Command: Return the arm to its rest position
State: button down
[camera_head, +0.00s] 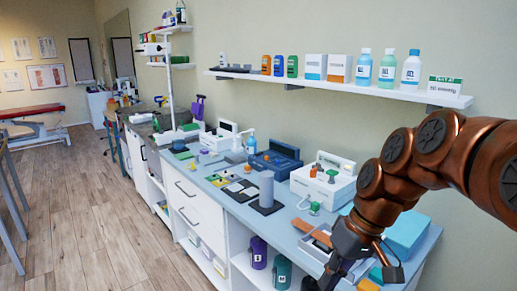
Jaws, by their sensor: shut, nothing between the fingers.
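My arm (398,172), copper-brown with dark joint caps, reaches in from the right edge and bends down over the near end of the counter (225,200). My gripper (338,272) is dark and points down at the counter's front edge, low in the picture. It is shut with nothing held. Its fingertips are partly cut off by the bottom of the frame. I cannot tell how far it is from the counter edge.
A white device (323,182), a grey cylinder (266,188) and a blue case (275,163) stand farther along. A wall shelf (340,87) holds bottles. The wooden floor (95,220) at left is clear.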

jog(key=s+d+f+m+h, duration=0.1)
jog(key=s+f, duration=0.1)
jog(key=s, duration=0.4)
jog(key=s+d+f+m+h+p, duration=0.1)
jog(key=s+d+f, duration=0.1)
jog(key=s, duration=0.5)
jog(key=s+d+f+m+g+h+p, duration=0.1)
jog(key=s+f+h, duration=0.1)
jog(key=s, duration=0.5)
jog(key=shift+d+f+m, duration=0.3)
jog(key=shift+f+m, duration=0.1)
jog(key=shift+f, duration=0.5)
